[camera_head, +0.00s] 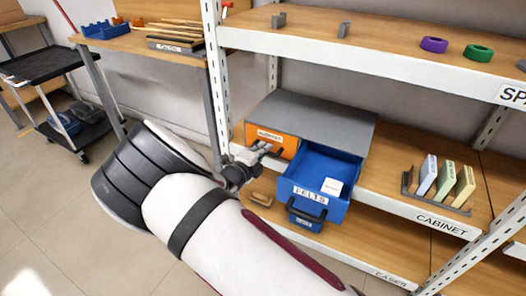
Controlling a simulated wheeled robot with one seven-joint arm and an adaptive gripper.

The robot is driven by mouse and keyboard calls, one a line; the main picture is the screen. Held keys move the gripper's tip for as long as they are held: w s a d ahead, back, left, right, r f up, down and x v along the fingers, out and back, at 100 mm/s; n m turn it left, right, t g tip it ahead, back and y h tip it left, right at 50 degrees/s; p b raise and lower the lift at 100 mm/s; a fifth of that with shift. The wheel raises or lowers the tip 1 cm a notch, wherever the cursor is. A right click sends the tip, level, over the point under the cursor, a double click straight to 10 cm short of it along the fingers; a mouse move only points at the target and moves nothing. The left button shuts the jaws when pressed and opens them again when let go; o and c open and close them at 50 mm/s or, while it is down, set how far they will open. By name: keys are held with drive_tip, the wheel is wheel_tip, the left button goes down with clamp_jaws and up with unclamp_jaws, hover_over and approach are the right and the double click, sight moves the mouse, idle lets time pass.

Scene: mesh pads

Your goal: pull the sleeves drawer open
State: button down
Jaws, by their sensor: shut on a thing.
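A small grey-topped cabinet (315,115) stands on the middle shelf with two drawers side by side. The left drawer (289,143) has an orange front, and its small label is hard to read. It looks shut or nearly shut. The right, blue drawer (312,207), labelled FELTS, is pulled far out and holds a white block (332,186). My gripper (265,152) is at the orange drawer's front, shut on its dark handle. The fingers partly hide the handle and the drawer's lower edge.
The open blue drawer juts out right beside my gripper. A white shelf post (213,75) rises just left of it. Pastel blocks (445,179) stand in a rack at right.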

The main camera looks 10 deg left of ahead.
drive_tip(key=f+p+v, duration=0.2)
drive_tip(key=p+v, duration=0.2)
drive_tip(key=v, duration=0.5)
drive_tip(key=f+p+v, duration=0.1)
drive_tip(key=p+v, duration=0.3)
drive_tip(key=v, duration=0.4)
drive_tip(key=shift+s+a+f, duration=0.15)
drive_tip(key=shift+s+f, duration=0.2)
drive_tip(key=shift+s, duration=0.4)
drive_tip(key=c, duration=1.6)
unclamp_jaws()
drive_tip(key=v, duration=1.2)
